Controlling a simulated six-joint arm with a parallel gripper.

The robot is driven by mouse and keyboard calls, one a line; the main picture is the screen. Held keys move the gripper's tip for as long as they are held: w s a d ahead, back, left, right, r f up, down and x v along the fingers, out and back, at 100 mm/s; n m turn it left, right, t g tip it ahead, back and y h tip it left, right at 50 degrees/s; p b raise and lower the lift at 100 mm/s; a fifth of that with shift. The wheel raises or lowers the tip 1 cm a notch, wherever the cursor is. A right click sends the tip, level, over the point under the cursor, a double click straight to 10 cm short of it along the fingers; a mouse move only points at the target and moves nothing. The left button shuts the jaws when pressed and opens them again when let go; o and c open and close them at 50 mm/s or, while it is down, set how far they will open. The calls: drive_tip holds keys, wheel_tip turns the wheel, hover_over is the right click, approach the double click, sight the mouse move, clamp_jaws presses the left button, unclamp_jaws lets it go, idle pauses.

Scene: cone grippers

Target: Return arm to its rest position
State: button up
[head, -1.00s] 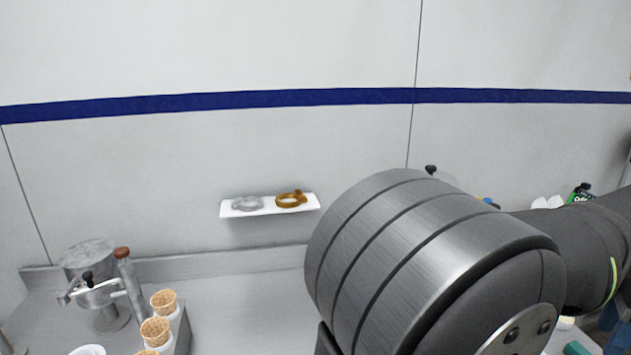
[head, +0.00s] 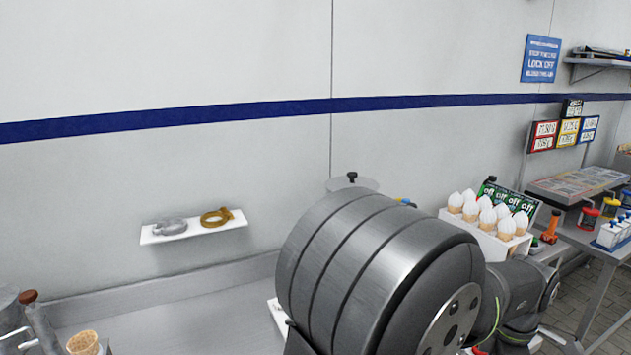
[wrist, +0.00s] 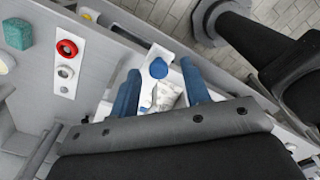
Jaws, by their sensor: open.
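My gripper (wrist: 161,80) shows in the wrist view as two blue fingers spread apart, one at each side. The fingers are open. Between and beyond them lie a blue round item (wrist: 158,68) and a crumpled whitish item (wrist: 166,97); I see neither finger touching them, though the depth is hard to judge. In the head view my arm's large grey ribbed link fills the lower middle and hides part of the counter. The gripper itself is out of sight in that view.
A small white wall shelf (head: 160,237) holds a silver ring (head: 171,226) and a bronze ring (head: 216,217). Several white-topped cones stand in a white holder (head: 487,240) right of my arm. A red ring-shaped button (wrist: 67,48) is in the wrist view. The counter (head: 170,308) left of my arm is largely bare.

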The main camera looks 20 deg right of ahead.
drive_tip(key=shift+f, duration=0.45)
wheel_tip(320, 180, up, 18)
drive_tip(key=f, duration=1.8)
drive_tip(key=shift+w+f, duration=0.1)
drive_tip(key=shift+w, duration=0.1)
drive_tip(key=w, duration=1)
drive_tip(key=shift+w, duration=0.2)
drive_tip(key=w+a+r+m, duration=0.1)
drive_tip(key=a+r, duration=0.1)
drive_tip(key=r, duration=0.8)
drive_tip(key=w+a+r+m+h, duration=0.1)
drive_tip(key=a+r+m, duration=0.1)
drive_tip(key=r, duration=0.9)
drive_tip(key=shift+w+r+t, duration=0.25)
drive_tip(key=shift+w+t, duration=0.05)
drive_tip(key=shift+h, duration=0.3)
